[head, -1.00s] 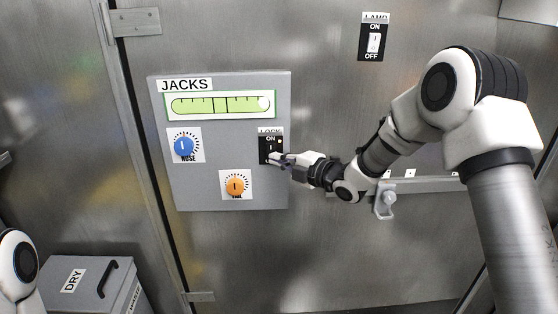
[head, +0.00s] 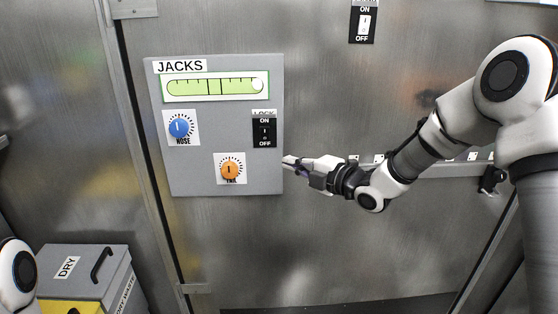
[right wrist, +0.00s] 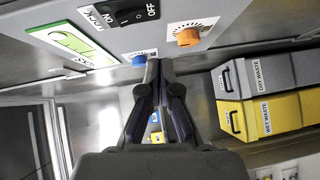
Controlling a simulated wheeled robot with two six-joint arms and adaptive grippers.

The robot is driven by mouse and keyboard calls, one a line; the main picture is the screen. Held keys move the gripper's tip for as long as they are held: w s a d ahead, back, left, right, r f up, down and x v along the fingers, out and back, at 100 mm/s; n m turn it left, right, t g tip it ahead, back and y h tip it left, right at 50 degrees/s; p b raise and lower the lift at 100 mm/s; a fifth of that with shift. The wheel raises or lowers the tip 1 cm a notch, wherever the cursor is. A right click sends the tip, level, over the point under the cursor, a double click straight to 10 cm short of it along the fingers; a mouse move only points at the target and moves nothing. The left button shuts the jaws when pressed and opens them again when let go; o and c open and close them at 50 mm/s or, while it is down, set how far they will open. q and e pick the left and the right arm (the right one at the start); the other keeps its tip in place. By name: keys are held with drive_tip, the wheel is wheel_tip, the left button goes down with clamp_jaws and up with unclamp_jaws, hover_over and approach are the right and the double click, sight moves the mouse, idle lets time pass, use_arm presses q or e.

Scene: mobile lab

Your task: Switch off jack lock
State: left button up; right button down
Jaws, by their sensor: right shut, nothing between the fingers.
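The jack panel (head: 220,185) is a grey box on the metal wall. Its lock switch (head: 264,131) is a black rocker between ON above and OFF below, at the panel's right side. Which way the rocker is tipped is too small to tell. The switch also shows at the top of the right wrist view (right wrist: 128,14). My right gripper (head: 288,161) is shut and empty, below and right of the switch and apart from it, near the panel's right edge. Its shut fingers show in the right wrist view (right wrist: 157,66). My left gripper is out of view.
The panel also bears a blue nose knob (head: 180,127), an orange knob (head: 229,170) and a green level gauge (head: 215,87). A lamp switch (head: 364,22) is at upper right. A grey DRY waste bin (head: 85,265) stands at lower left. The wall below the panel is clear.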

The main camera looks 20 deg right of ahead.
drive_tip(key=s, duration=0.1)
drive_tip(key=s+d, duration=0.1)
drive_tip(key=s, duration=0.1)
drive_tip(key=shift+s+d+f, duration=0.15)
drive_tip(key=shift+d+f, duration=0.1)
drive_tip(key=shift+d, duration=0.1)
drive_tip(key=s+a+f+m+g+h, duration=0.15)
drive_tip(key=s+f, duration=0.25)
drive_tip(key=f, duration=0.6)
drive_tip(key=s+a+f+m+g, duration=0.1)
drive_tip(key=s+a+f+g, duration=0.3)
drive_tip(key=f, duration=0.7)
drive_tip(key=s+f+m+g+h, duration=0.15)
drive_tip(key=s+f, duration=0.35)
drive_tip(key=f, duration=0.5)
drive_tip(key=s+d+f+m+g+h, duration=0.2)
drive_tip(key=s+f+m, duration=0.3)
drive_tip(key=s+m, duration=0.4)
drive_tip(key=s+d+f+m+g+h, duration=0.2)
drive_tip(key=s+f+m+g, duration=0.3)
drive_tip(key=s+m, duration=0.5)
drive_tip(key=s+h, duration=0.1)
drive_tip(key=s, duration=0.4)
drive_tip(key=shift+s+d+f+g, duration=0.15)
drive_tip(key=shift+s+f+g, duration=0.15)
drive_tip(key=shift+f, duration=0.1)
